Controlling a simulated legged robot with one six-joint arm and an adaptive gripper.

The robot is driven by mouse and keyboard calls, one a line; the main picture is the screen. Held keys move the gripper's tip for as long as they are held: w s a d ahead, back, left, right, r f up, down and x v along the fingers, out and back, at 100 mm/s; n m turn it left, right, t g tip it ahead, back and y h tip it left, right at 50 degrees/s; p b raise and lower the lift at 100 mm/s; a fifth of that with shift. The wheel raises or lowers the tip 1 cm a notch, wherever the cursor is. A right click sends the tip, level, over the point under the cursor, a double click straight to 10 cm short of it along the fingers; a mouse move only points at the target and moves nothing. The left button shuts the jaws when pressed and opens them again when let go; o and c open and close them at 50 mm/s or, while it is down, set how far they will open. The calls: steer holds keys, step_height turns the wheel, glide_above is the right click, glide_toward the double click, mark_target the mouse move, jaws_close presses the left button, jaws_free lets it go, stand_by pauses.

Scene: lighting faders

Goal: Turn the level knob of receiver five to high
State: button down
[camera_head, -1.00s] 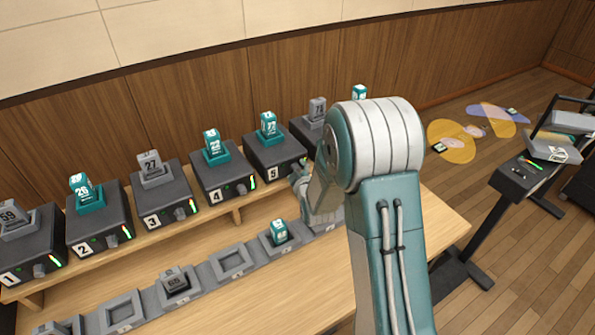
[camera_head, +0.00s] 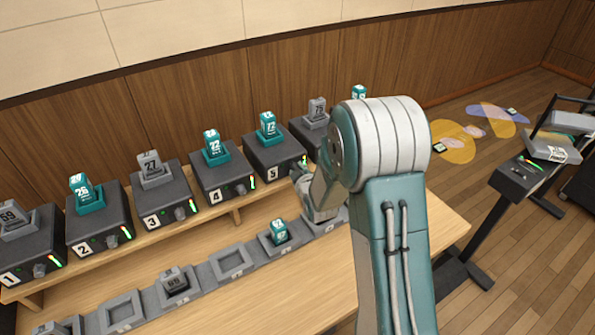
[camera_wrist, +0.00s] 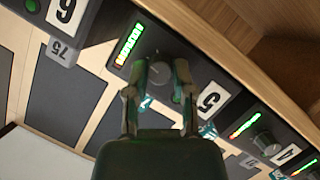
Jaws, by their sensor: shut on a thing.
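Receiver five (camera_head: 277,163) is a dark box on the raised shelf, with a teal block numbered 72 on top. In the wrist view its front shows the 5 label (camera_wrist: 212,98), a round grey level knob (camera_wrist: 158,78) and a lit green-to-orange level bar (camera_wrist: 130,44). My gripper (camera_wrist: 161,72) is shut on the knob, one finger at each side. The fingers partly cover the knob, and I cannot tell its exact setting. In the head view my gripper is at receiver five's front, mostly hidden by my arm.
Receiver four (camera_head: 224,182) and others stand in a row to the left; receiver six (camera_wrist: 92,22) is beside five. A row of grey cradles (camera_head: 230,259) lies on the lower table in front, some holding blocks. A stand (camera_head: 510,185) is at the right.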

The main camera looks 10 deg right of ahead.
steer(key=shift+d+f+m+g+y, duration=0.1)
steer(key=shift+m+g+y, duration=0.3)
steer(key=shift+m+y, duration=0.6)
steer(key=shift+d+m+g+y, duration=0.1)
steer(key=shift+m+g+y, duration=0.4)
steer(key=shift+m, duration=0.9)
steer(key=shift+c, duration=2.4)
jaws_free()
steer(key=v, duration=1.1)
steer(key=shift+s, duration=0.4)
